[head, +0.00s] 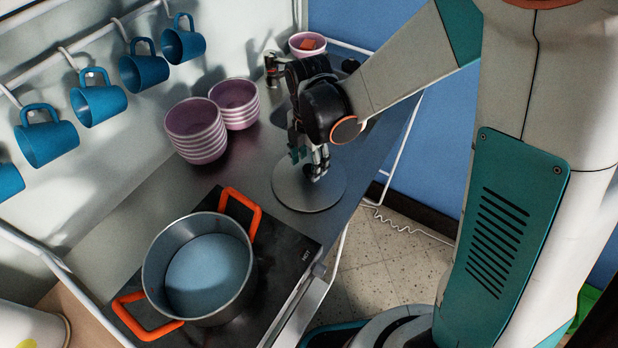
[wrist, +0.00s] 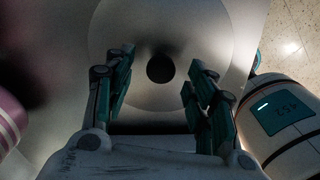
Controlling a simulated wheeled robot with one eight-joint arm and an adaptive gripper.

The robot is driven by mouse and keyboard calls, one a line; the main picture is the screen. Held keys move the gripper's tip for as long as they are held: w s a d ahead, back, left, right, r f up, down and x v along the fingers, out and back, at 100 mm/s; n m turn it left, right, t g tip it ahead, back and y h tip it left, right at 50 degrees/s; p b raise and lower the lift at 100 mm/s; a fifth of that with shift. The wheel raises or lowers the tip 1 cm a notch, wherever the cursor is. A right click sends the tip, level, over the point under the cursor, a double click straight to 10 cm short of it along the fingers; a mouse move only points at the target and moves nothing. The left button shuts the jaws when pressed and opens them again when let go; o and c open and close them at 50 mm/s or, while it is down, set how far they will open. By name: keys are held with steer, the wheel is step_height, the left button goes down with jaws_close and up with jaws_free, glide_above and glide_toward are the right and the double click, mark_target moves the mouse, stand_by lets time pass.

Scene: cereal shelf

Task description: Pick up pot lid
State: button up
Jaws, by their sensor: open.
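The pot lid (head: 308,196) is a round grey metal disc lying flat on the counter, to the right of the purple bowls. In the wrist view the lid (wrist: 215,55) fills the upper middle, with a dark round knob (wrist: 160,68) at its centre. My gripper (head: 314,168) is over the lid and hides part of it in the head view. In the wrist view my gripper (wrist: 160,85) is open, its two fingers apart on either side of the knob and slightly below it in the picture. Nothing is between the fingers except the view of the knob and lid.
A grey pot with orange handles (head: 207,265) stands on the black cooktop (head: 290,248). Stacked purple bowls (head: 197,130) stand beside the wall. A small pink bowl (head: 307,44) is at the far end. Blue mugs (head: 98,98) hang from a rail. The counter's right edge is near the lid.

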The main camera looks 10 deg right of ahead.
mark_target(309, 167)
step_height(309, 167, down, 3)
steer(key=shift+f+b, duration=0.2)
steer(key=shift+b, duration=0.2)
jaws_close()
steer(key=shift+r, duration=0.2)
